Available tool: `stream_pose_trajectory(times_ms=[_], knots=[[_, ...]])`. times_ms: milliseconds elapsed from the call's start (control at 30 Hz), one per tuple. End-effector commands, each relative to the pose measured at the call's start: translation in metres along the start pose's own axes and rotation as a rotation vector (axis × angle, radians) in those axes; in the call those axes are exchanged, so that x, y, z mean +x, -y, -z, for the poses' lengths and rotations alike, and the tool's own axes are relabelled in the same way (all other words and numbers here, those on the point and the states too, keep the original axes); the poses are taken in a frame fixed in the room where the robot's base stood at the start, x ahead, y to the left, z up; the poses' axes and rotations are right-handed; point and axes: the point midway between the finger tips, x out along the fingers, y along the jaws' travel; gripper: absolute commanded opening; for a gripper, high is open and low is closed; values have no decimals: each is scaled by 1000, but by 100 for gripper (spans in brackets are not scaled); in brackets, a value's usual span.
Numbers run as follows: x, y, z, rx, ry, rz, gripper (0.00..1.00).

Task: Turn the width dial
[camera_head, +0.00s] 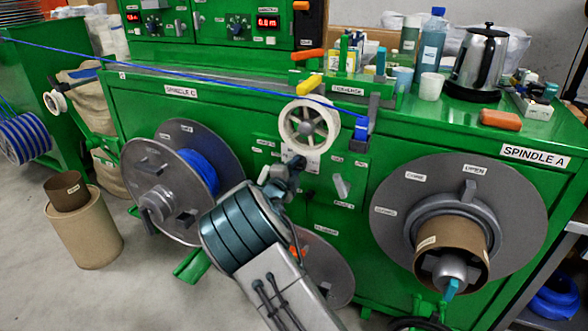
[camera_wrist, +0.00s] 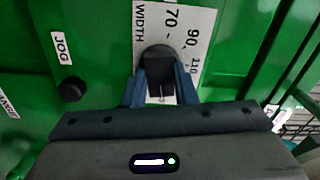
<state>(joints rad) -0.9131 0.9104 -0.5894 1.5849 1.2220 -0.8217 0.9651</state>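The width dial (camera_wrist: 159,66) is a black knob with a raised bar on a white scale plate (camera_wrist: 184,18) marked WIDTH, 70, 90 and 110. In the wrist view the two blue fingers of my gripper (camera_wrist: 160,84) stand on either side of the bar, with no clear gap showing at the tips, so it looks shut on the dial. In the head view my gripper (camera_head: 283,177) is at the green machine's front, just below the white guide wheel (camera_head: 287,128). The dial itself is mostly hidden by the gripper there.
A black jog button (camera_wrist: 72,89) sits left of the dial plate. A blue cable (camera_head: 200,64) runs above, past the guide wheel. Spindle C's reel (camera_head: 160,205) is to the left, and spindle A's large disc (camera_head: 515,215) to the right. A kettle (camera_head: 480,62) stands on top.

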Motion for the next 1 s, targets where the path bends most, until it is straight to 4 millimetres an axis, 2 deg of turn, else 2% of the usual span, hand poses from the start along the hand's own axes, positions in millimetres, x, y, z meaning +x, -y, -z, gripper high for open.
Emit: stream_pose_trajectory(times_ms=[467, 1000], knots=[[0, 1, 0, -77, 0, -2, 3], [0, 3, 0, -536, 1, -2, 3]])
